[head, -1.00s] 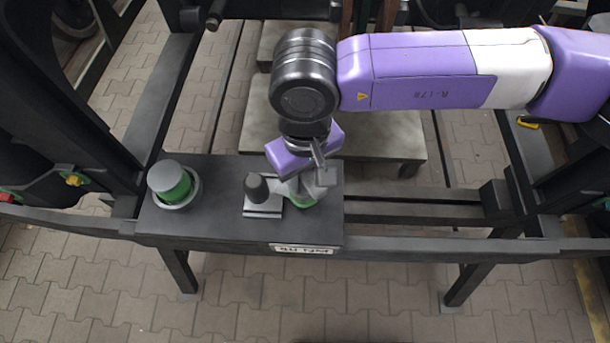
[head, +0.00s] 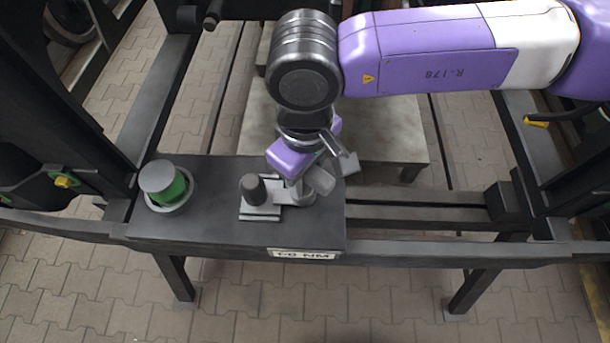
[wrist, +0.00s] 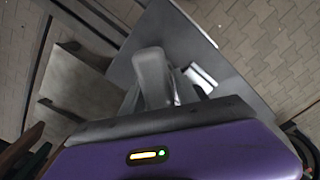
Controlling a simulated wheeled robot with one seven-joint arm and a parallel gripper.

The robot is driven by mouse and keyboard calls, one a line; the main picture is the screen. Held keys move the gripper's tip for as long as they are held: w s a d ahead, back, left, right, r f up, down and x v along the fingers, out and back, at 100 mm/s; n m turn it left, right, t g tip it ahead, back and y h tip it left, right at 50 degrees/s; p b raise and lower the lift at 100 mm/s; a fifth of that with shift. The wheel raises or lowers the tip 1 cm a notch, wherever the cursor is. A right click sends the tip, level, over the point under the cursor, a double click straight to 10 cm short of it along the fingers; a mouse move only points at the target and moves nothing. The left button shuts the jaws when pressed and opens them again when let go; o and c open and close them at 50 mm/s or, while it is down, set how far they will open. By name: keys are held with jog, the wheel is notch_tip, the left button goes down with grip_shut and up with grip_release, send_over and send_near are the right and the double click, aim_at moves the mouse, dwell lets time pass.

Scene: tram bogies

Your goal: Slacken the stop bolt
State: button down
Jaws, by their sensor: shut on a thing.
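My gripper (head: 310,186) points down over the right part of a dark bench plate (head: 220,228). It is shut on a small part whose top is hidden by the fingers. This part looks like the stop bolt, with a grey round base (head: 302,200) showing below. A dark grey upright knob (head: 253,188) on a light metal block (head: 260,212) stands just left of it, with a light strip reaching towards the gripper. In the wrist view a grey finger (wrist: 153,76) covers the grip point, and the light block (wrist: 200,78) shows beside it.
A green cylinder with a grey cap (head: 163,184) sits in a ring at the plate's left. A label reading 60 NM (head: 303,254) is on the front edge. Dark frame beams surround the plate. A pale slab (head: 385,140) lies behind, lower down.

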jog(key=shift+n+b, duration=0.75)
jog(key=shift+n, duration=0.35)
jog(key=shift+w+n+b, duration=0.1)
jog(key=shift+n+b, duration=0.55)
jog(key=shift+n, duration=0.45)
jog(key=shift+n+b, duration=0.3)
jog(key=shift+n, duration=0.1)
jog(key=shift+r, duration=0.15)
jog(key=shift+p, duration=0.65)
jog(key=shift+a+n+p, duration=0.4)
jog(key=shift+n+p, duration=0.1)
jog(key=shift+p, duration=3.15)
